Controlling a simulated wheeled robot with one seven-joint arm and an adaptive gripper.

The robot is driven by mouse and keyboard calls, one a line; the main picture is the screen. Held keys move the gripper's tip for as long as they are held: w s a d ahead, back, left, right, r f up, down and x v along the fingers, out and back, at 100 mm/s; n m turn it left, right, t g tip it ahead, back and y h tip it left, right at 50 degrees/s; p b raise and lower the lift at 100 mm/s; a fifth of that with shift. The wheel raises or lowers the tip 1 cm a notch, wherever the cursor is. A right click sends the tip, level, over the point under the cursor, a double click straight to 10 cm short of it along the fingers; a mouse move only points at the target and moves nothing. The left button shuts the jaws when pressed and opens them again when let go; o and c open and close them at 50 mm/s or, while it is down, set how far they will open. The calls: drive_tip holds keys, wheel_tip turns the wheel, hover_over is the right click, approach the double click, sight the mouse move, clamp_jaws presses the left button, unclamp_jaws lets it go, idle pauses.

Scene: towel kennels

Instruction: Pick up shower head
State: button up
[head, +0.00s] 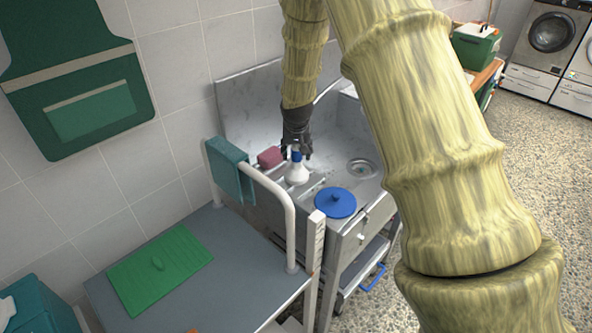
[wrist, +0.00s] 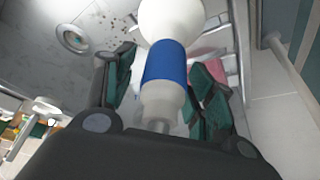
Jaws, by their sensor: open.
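The shower head (head: 298,173) is white with a blue band and stands on the metal sink unit (head: 247,90), wide end down and narrow end up. My gripper (head: 296,143) is directly above it, pointing down. In the wrist view the shower head (wrist: 168,62) lies between the two green-padded fingers of my gripper (wrist: 163,88), its narrow end toward the palm. The fingers are open, one on each side of the blue band. I cannot tell whether either finger touches it.
A pink block (head: 269,157) sits close left of the shower head. A blue round lid (head: 335,203) lies in front, and a drain (head: 362,168) is to the right. A white rail (head: 291,228) with a teal towel (head: 229,169) borders the grey table (head: 225,285) at front left.

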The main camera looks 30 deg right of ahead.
drive_tip(key=shift+s+r, duration=0.15)
drive_tip(key=shift+s, duration=0.05)
drive_tip(key=shift+w, duration=0.2)
drive_tip(key=c, duration=0.5)
drive_tip(key=shift+s, duration=0.1)
clamp_jaws()
